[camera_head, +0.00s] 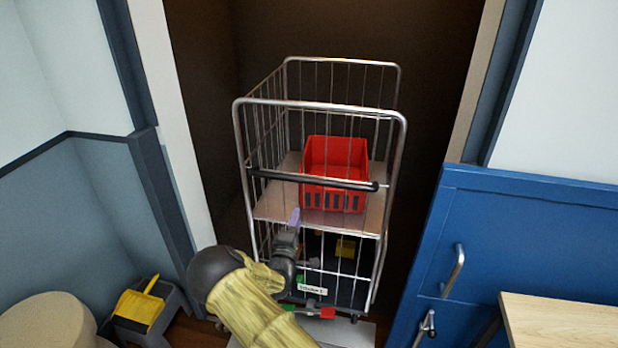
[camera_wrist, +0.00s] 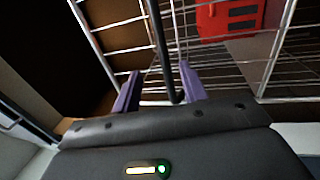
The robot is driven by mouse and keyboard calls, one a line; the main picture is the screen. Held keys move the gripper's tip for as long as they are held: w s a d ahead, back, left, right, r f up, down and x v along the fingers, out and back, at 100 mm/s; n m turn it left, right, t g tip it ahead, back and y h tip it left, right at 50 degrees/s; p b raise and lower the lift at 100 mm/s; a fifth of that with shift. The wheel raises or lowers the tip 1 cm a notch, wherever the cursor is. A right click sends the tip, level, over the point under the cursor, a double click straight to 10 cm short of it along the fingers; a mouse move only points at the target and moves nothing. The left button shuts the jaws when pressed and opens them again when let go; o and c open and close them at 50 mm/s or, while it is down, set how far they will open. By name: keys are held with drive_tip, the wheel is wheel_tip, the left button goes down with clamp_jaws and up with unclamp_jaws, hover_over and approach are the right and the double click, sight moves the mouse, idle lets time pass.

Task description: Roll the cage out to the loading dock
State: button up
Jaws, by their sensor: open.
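The cage (camera_head: 240,135) is a tall wire roll cage standing upright in a dark doorway, with a black handle bar (camera_head: 310,180) across its near side. A red crate (camera_head: 335,155) sits on its shelf (camera_head: 275,205); part of the crate also shows in the wrist view (camera_wrist: 228,18). My gripper (camera_head: 294,217) is open, just below the bar in the head view. In the wrist view, the bar (camera_wrist: 162,45) runs down between my purple fingers (camera_wrist: 160,90); I cannot tell whether it lies within their reach. Green and red pedals (camera_head: 327,313) show low on the cage, partly behind my arm.
Pale door jambs (camera_head: 172,95) flank the cage. A blue cabinet (camera_head: 530,225) with metal handles stands close on the right, beside a wooden top (camera_head: 560,320).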

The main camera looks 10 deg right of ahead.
sight(308, 183)
drive_tip(key=shift+w, duration=0.1)
drive_tip(key=p+x, duration=0.3)
drive_tip(key=x, duration=1.4)
drive_tip(key=shift+w+d, duration=0.1)
drive_tip(key=shift+d, duration=0.1)
drive_tip(key=shift+f, duration=0.1)
clamp_jaws()
